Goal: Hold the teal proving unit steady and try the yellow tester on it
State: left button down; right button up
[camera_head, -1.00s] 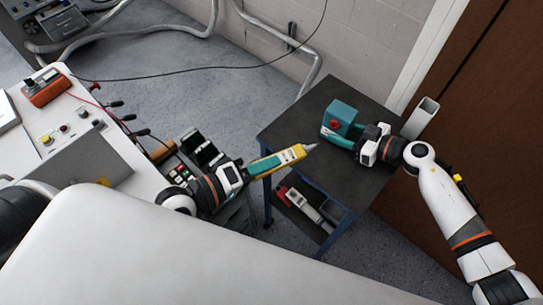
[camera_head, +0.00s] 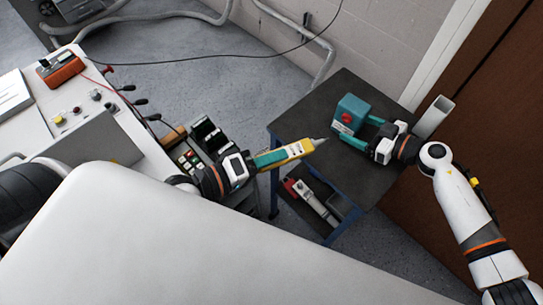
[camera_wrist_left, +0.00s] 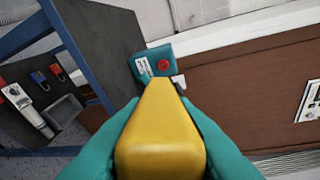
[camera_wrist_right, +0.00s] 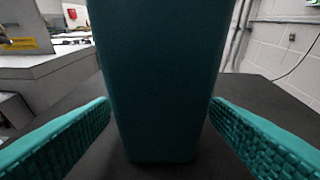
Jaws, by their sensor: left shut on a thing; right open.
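The teal proving unit (camera_head: 351,110), a box with a red round spot, stands on the dark top of the small table. My right gripper (camera_head: 358,130) is open beside it. In the right wrist view the unit (camera_wrist_right: 162,80) stands between the spread teal fingers, with a gap on each side. My left gripper (camera_head: 270,160) is shut on the yellow tester (camera_head: 294,151), whose grey tip points right and stops short of the unit. In the left wrist view the tester (camera_wrist_left: 160,145) is between both fingers and hides part of the unit (camera_wrist_left: 150,62), which shows a label and the red spot.
The table (camera_head: 300,108) has bare top around the unit; its lower shelf holds a red and grey tool (camera_head: 312,198). A white post (camera_head: 433,117) stands at the table's right, by the brown door (camera_head: 455,130). A white bench (camera_head: 85,110) with an orange meter (camera_head: 62,71) is at left.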

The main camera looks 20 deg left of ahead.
jog(key=v, duration=1.1)
jog(key=shift+a, duration=0.1)
